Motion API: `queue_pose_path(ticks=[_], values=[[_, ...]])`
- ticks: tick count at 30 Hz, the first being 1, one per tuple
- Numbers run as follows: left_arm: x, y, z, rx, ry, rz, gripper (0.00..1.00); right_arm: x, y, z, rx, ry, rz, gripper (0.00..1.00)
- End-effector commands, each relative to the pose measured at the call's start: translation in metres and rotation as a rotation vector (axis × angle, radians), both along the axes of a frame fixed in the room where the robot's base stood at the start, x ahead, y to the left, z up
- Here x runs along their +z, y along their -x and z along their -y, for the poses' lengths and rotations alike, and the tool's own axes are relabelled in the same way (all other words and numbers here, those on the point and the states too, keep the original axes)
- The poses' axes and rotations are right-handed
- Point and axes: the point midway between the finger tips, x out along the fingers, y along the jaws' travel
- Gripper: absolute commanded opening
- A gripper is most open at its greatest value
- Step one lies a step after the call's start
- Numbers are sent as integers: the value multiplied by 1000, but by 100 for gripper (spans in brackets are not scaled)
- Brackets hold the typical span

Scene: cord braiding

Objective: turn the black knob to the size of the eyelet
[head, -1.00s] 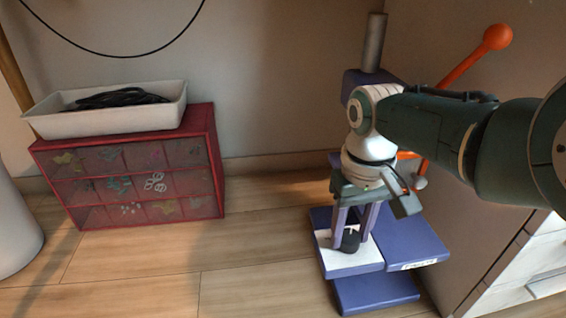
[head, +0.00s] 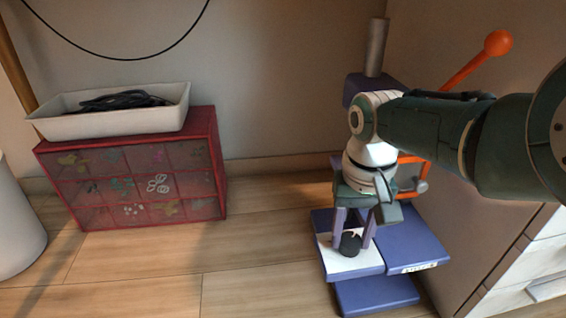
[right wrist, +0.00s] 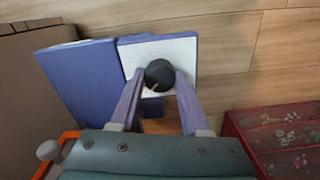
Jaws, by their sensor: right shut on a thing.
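The black knob (head: 349,244) stands on the white plate (head: 338,262) of the blue press (head: 415,240) in the head view. A small pale mark shows at its top. My right gripper (head: 355,238) points down with a finger on each side of the knob and is shut on it. In the right wrist view, the round dark knob (right wrist: 159,74) sits between the fingertips (right wrist: 160,78), with a thin light-brown line on its top. Size marks around the knob are too small to read. No eyelet can be made out at the press. My left gripper is not in view.
The press has an orange lever (head: 480,58) and a grey post (head: 375,48) behind my arm. A red drawer cabinet (head: 218,165) with see-through fronts stands left, carrying a white tray (head: 60,124) of black cord. Floor between is clear. A pale drawer unit (head: 535,262) stands right.

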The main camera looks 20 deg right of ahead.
Motion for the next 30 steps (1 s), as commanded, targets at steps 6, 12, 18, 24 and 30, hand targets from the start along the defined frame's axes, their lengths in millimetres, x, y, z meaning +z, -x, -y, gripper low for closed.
queue_pose_path(ticks=[6,12,18,24,30], values=[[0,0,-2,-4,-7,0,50,-1,0,0,-1,0,0,66],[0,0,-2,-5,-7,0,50,0,0,0,0,0,0,76],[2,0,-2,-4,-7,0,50,2,0,0,0,0,0,76],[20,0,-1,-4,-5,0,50,20,0,0,0,0,0,76],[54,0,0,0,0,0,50,55,0,0,0,0,0,76]])
